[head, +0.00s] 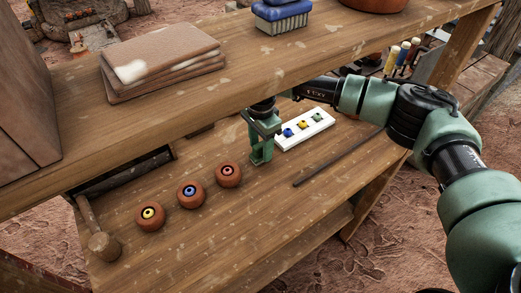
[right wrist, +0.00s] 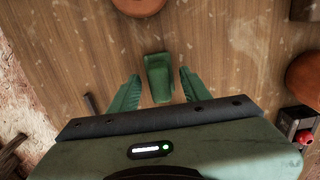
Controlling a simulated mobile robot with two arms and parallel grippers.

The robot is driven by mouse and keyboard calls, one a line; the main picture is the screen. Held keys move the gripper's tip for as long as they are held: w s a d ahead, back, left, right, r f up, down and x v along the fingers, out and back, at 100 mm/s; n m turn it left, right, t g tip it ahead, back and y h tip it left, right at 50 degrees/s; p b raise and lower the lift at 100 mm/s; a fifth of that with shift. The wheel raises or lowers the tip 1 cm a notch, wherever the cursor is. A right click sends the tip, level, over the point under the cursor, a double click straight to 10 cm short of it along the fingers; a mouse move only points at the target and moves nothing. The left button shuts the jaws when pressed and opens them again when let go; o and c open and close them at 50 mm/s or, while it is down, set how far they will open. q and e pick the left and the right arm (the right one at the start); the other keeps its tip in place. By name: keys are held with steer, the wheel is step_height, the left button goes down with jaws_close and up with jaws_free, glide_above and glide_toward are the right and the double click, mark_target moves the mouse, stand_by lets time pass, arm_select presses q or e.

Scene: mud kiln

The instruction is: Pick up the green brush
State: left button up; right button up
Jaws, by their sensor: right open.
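A green block-like object (right wrist: 158,77), which I take to be the green brush, lies on the wooden surface between the two spread fingers of my right gripper (right wrist: 160,92) in the right wrist view. There is a gap on each side of it, and its bristles cannot be made out. In the head view my right gripper (head: 261,156) points down low over the lower tabletop, just right of a round brown pot. The green brush cannot be told apart from the green fingers there. My left gripper is not in view.
Three round brown pots (head: 191,194) stand in a row on the lower tabletop. A white tray (head: 322,137) with coloured pieces, a dark rod (head: 338,158) and a wooden mallet (head: 104,246) lie around. The upper shelf (head: 215,100) holds slabs (head: 165,57) and a blue brush (head: 281,16).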

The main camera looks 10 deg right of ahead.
mark_target(260, 144)
steer(key=shift+f, duration=0.15)
jaws_close()
steer(key=shift+r, duration=0.3)
step_height(260, 144, up, 10)
steer(key=shift+f+b, duration=0.2)
steer(key=shift+b, duration=0.7)
steer(key=c, duration=0.5)
jaws_free()
jaws_close()
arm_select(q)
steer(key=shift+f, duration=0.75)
